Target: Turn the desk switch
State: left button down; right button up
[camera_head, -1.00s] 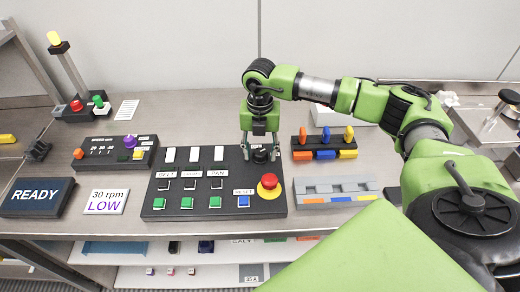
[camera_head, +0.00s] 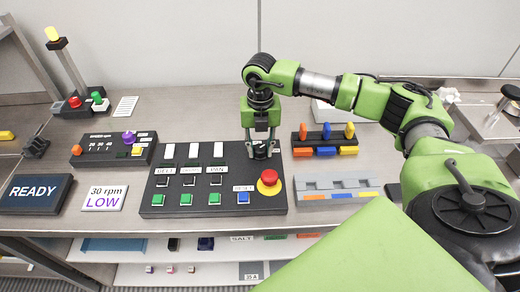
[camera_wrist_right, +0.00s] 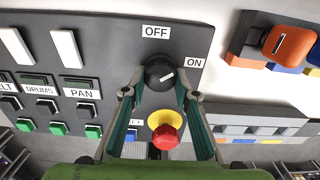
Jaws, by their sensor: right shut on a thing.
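The desk switch is a round black knob (camera_wrist_right: 160,74) on the dark control panel (camera_wrist_right: 110,35), with OFF printed above it and ON to its right. Its white mark slants up to the right, toward the ON side. My right gripper (camera_head: 260,150) is over the panel's upper right part, pointing down. In the wrist view its two fingers (camera_wrist_right: 160,92) are shut on the knob, one on each side. In the head view the fingers partly hide the knob. My left gripper is not in view.
A red emergency button (camera_wrist_right: 166,136) on a yellow base sits close in front of the knob. Green and blue buttons (camera_head: 243,198) and white switches line the panel. A rack of coloured pieces (camera_head: 325,140) stands to the right.

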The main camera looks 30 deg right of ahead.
aim_at(262, 148)
jog(key=n+b, duration=0.2)
jog(key=shift+f+n, duration=0.15)
jog(key=shift+n, duration=0.15)
jog(key=n+b, duration=0.2)
jog(key=n, duration=0.1)
jog(key=shift+d+n, duration=0.15)
jog(key=shift+n, duration=0.15)
jog(key=n+b, duration=0.2)
jog(key=n, duration=0.2)
jog(key=shift+d, duration=0.1)
jog(key=shift+r, duration=0.2)
jog(key=o, duration=1.1)
notch_tip(262, 148, up, 12)
